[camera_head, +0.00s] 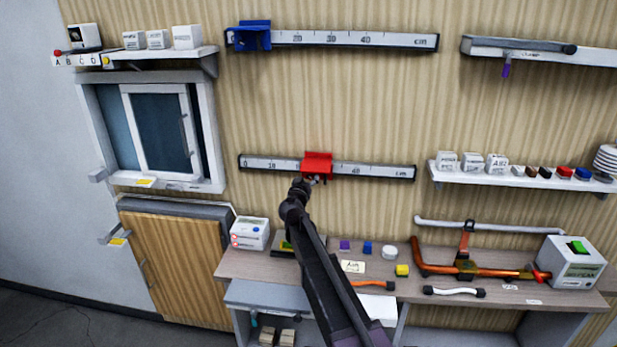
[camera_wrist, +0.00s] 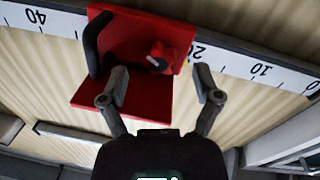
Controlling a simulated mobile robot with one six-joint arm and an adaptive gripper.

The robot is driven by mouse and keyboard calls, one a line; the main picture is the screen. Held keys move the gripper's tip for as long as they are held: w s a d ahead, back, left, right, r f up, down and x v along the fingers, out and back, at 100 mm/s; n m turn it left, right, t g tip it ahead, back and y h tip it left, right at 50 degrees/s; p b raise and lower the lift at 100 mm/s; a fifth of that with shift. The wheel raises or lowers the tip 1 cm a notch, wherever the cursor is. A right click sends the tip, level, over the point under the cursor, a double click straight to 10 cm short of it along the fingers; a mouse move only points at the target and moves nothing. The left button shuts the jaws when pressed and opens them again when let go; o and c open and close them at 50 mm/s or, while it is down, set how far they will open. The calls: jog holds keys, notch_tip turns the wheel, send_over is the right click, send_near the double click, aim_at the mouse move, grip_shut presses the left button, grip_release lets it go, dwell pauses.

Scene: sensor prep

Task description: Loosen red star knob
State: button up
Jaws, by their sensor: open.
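The red star knob (camera_wrist: 160,57) shows in the wrist view on the face of a red slider (camera_wrist: 135,95). The slider also shows in the head view (camera_head: 317,161), on the lower ruler rail (camera_head: 270,164), which is marked in cm. A black curved handle (camera_wrist: 97,42) stands on the slider left of the knob. My gripper (camera_wrist: 164,82) is open and empty. Its fingertips are spread below and to either side of the knob in the wrist view, with no clear contact. In the head view my arm hides part of the slider's underside and the knob cannot be made out.
An upper rail (camera_head: 390,41) carries a blue slider (camera_head: 254,36). The bench (camera_head: 330,253) below holds small blocks, an orange pipe (camera_head: 490,271) and a white box with a green switch (camera_head: 572,262). A shelf (camera_head: 520,179) with small items is at the right.

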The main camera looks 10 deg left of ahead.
jog(key=shift+w+d, duration=0.2)
jog(key=shift+w, duration=1.05)
grip_shut()
